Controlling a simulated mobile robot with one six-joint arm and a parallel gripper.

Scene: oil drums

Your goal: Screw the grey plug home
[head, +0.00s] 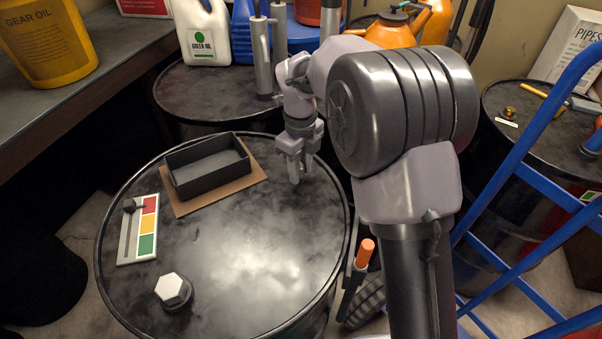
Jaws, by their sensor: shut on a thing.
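My gripper (297,178) points down over the right far part of the black drum top (240,240), inside the rim. It is shut on a small grey piece, which I take to be the grey plug. The fingers hide most of the plug, and I cannot tell how deep it sits or whether it stands straight. A pale hexagonal cap (172,287) on a dark round base sits at the near left of the same drum top, apart from my gripper.
A black open tray (205,185) on a brown board lies left of my gripper. A red, yellow and green gauge panel (139,229) has its dark knob near red. Jugs (203,35) and grey cylinders stand behind. A blue hand truck (540,120) is at right. The drum's middle is clear.

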